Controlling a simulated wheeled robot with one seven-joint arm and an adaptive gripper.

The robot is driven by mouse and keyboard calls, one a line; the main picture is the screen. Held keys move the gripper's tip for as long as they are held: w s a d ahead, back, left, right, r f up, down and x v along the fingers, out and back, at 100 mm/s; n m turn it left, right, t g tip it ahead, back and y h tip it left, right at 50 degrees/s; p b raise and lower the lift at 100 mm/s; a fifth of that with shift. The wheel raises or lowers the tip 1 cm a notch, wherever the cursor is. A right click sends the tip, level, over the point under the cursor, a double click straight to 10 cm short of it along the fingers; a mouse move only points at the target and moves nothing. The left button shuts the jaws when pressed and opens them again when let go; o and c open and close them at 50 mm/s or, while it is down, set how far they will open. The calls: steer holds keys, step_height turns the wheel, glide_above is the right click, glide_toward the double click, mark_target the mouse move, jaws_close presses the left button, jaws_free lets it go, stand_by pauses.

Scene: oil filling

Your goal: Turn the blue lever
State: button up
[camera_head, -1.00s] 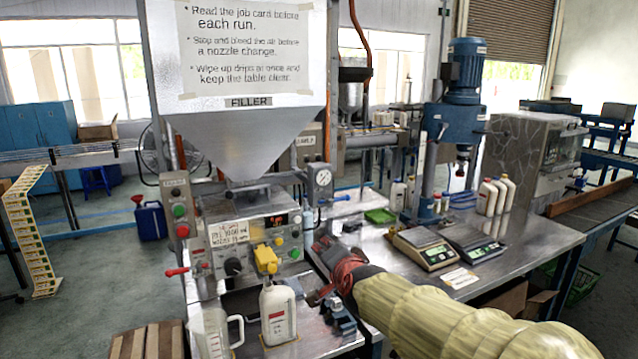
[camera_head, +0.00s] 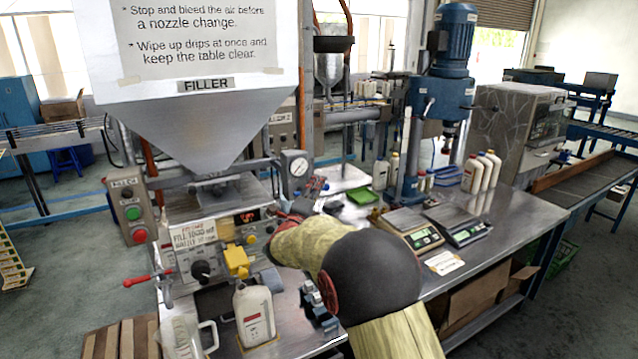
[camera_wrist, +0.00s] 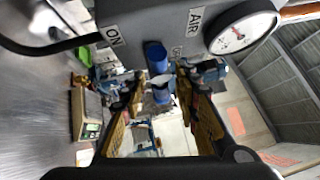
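The blue lever (camera_wrist: 155,57) shows in the wrist view on the grey box below the AIR gauge, beside an ON label. My gripper (camera_wrist: 160,88) is open, with one finger on each side of the lever in that view; no contact can be made out. In the head view my gripper (camera_head: 324,195) is just right of the pressure gauge (camera_head: 296,163) on the filler. The lever cannot be made out clearly there.
The filler panel with knobs (camera_head: 203,270) and a white bottle (camera_head: 254,312) is left of my arm. Scales (camera_head: 409,229), bottles and a blue drill press (camera_head: 445,90) are to the right.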

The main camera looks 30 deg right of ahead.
steer(key=x, duration=0.4)
steer(key=shift+c, duration=0.3)
steer(key=c, duration=0.7)
jaws_close()
